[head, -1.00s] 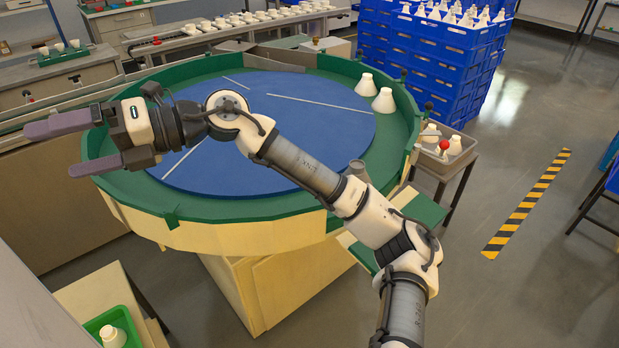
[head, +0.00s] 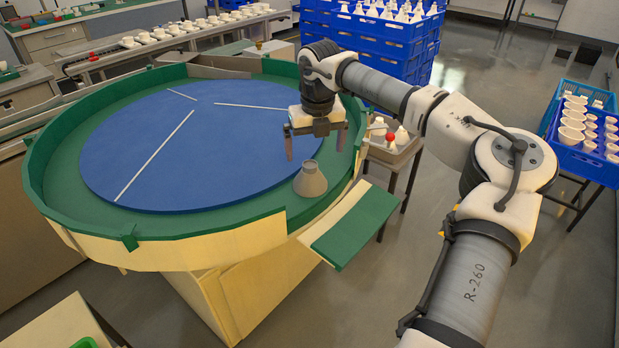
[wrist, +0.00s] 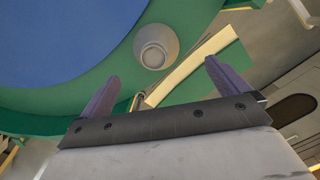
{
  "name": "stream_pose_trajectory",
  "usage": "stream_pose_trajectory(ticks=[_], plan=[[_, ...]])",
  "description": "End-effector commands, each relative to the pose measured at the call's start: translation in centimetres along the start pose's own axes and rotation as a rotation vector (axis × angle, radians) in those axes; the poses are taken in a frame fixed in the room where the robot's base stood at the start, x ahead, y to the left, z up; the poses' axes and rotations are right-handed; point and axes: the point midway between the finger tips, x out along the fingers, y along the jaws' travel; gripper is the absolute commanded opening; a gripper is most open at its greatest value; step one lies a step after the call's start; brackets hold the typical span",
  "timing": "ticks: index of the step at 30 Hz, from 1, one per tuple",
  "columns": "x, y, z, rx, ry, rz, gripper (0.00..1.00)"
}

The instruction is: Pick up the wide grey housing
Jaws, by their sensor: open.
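The wide grey housing (head: 310,182) is a cone-shaped piece with a narrow neck. It stands upright on the green outer ring of the round table, at its near right side. It also shows from above in the wrist view (wrist: 156,46), at top centre, as a pale ring. My gripper (head: 314,155) points down with its fingers spread, above and a little behind the housing, and holds nothing. In the wrist view the two purple fingertips (wrist: 161,70) lie apart, with the housing beyond them in the picture and not between them.
The round table has a blue disc (head: 140,170) with thin pale strips and a raised green rim. A green-topped ledge (head: 352,228) juts out at the right. Behind my gripper stand a small bin of white pieces (head: 400,150) and stacked blue crates (head: 410,40). The disc is mostly clear.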

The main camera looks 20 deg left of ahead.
Motion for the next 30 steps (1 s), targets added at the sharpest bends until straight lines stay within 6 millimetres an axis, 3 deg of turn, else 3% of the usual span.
stream_pose_trajectory(ticks=[6, 14, 22, 30], plan=[[3.5, 0.2, 0.0, -0.001, 0.000, 0.004, 1.00], [5.0, 0.4, 0.1, -0.003, 0.000, 0.005, 1.00], [8.8, 0.9, 0.3, -0.003, 0.000, 0.005, 1.00], [9.6, 0.9, 0.3, -0.003, -0.002, 0.004, 1.00]])
